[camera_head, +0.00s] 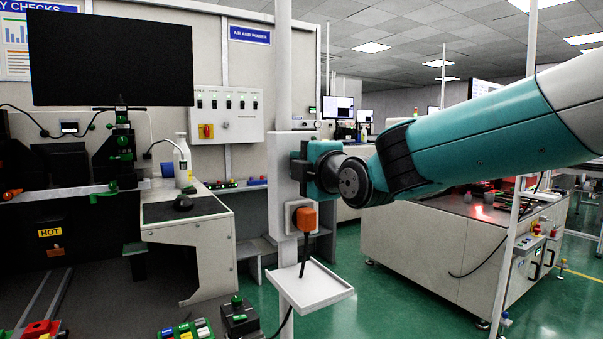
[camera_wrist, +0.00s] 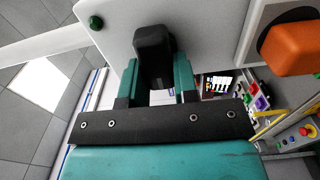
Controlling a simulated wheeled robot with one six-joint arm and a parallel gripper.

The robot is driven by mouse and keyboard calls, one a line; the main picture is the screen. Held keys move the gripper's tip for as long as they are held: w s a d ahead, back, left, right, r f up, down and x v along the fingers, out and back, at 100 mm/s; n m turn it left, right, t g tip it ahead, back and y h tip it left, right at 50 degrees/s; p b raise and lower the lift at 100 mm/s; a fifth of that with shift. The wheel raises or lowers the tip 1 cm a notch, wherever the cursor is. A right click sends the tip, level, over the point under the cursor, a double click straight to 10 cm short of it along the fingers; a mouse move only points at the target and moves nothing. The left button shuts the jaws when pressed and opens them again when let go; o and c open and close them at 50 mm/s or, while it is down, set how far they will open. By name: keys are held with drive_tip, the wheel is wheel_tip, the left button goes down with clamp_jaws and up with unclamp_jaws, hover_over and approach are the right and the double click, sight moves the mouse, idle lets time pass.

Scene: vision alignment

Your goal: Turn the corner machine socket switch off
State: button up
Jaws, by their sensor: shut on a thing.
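The socket switch's black handle (camera_wrist: 154,42) stands out from a pale panel (camera_head: 281,180) on a white post. My gripper (camera_head: 301,166) is up against this panel. In the wrist view its two teal fingers (camera_wrist: 157,72) stand on either side of the handle, shut on it. In the head view the handle is mostly hidden by my gripper. An orange plug (camera_head: 306,218) with a dark cable sits in a socket below the switch; it also shows in the wrist view (camera_wrist: 293,46). A green round lamp (camera_wrist: 96,22) is on the panel.
A small white tray (camera_head: 313,288) juts from the post below the plug. A bench with a monitor (camera_head: 110,60) stands at left. A white machine cabinet (camera_head: 425,240) stands behind my arm at right. A thin white pole (camera_head: 516,220) rises near my arm.

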idle(0.4)
drive_tip(key=o, duration=0.9)
drive_tip(key=b+v, duration=0.3)
drive_tip(key=v, duration=1.4)
drive_tip(key=shift+s+d, duration=0.15)
drive_tip(key=shift+d, duration=0.05)
